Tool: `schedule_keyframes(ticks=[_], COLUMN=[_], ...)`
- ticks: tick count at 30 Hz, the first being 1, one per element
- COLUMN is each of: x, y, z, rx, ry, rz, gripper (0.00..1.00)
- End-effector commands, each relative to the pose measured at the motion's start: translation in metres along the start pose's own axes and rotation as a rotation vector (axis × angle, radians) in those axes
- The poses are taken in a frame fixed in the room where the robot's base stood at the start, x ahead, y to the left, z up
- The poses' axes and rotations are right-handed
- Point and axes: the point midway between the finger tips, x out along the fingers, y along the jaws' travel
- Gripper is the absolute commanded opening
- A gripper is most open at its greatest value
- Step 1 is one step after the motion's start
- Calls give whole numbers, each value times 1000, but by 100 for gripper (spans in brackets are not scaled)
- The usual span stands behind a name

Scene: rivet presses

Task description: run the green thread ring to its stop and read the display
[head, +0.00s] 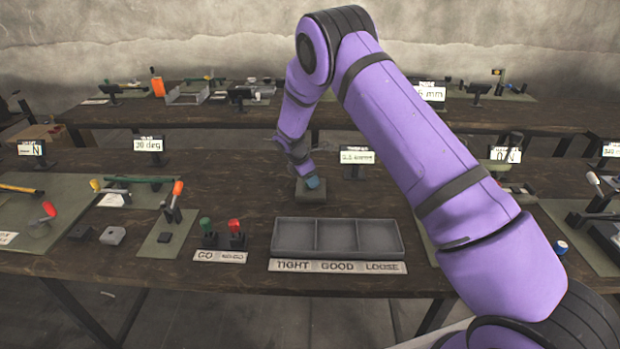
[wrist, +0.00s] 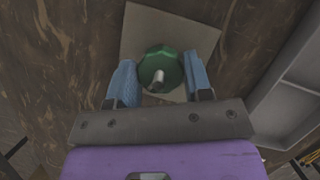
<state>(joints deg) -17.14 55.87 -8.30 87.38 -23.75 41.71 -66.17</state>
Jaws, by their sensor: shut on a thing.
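The green thread ring (wrist: 162,64) sits over a square grey base plate (wrist: 150,22), with a metal stud (wrist: 158,80) rising through its middle. My gripper (wrist: 160,77) is shut on the ring, one blue finger on each side. In the head view my gripper (head: 313,182) is low over the base block (head: 311,196) on the front bench, and the ring is hidden there. The display (head: 357,157) stands behind and right of the block. It is lit, but its small text is too blurred to read surely.
A grey three-part tray (head: 337,237) labelled TIGHT, GOOD, LOOSE (head: 337,267) lies in front of the block, to the right in the wrist view. A GO/NO-GO stand (head: 221,242) with green and red handles is left of it. Other displays and gauges line the benches.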

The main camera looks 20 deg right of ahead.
Motion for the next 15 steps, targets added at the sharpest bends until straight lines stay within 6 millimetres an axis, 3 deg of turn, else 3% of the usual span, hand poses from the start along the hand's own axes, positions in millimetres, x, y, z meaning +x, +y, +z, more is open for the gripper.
schedule_keyframes(ticks=[15], x=[0], y=[2], z=[0], rx=[171], ry=[2], rz=[-69], gripper=[22])
